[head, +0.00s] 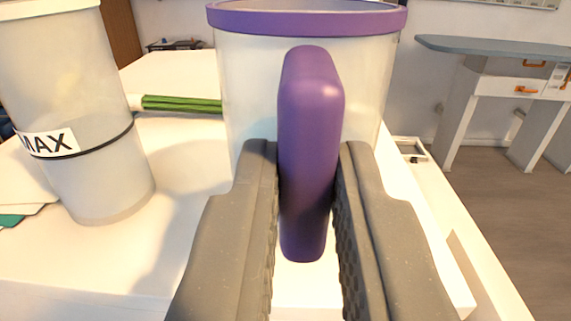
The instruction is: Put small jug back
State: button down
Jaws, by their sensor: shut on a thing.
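The small jug (255,85) is clear with a purple rim and a purple handle (311,130). It stands upright in the middle of the head view, with the handle towards me. My gripper (308,185) is shut on the handle, one grey finger on each side. The fingers hide part of the jug's lower body. I cannot tell whether the jug's bottom touches the white surface (200,245) or is held above it.
A larger whitish container (80,170) with a "MAX" label and black band stands on the left. A green-striped item (182,104) lies behind, left of the jug. The white surface ends on the right. A blue-topped desk (500,50) stands across the floor.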

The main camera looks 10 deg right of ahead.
jog(key=shift+f+x, duration=0.2)
jog(key=shift+x, duration=0.85)
jog(key=shift+w+a+r, duration=0.1)
jog(key=shift+w, duration=0.2)
notch_tip(320, 180, down, 4)
jog(key=shift+r+b, duration=0.2)
jog(key=shift+b, duration=0.7)
jog(key=c, duration=1.4)
grip_release()
jog(key=shift+s, duration=0.15)
jog(key=p+v, duration=0.2)
jog(key=v, duration=0.9)
jog(key=shift+s+a, duration=0.15)
jog(key=shift+s, duration=0.2)
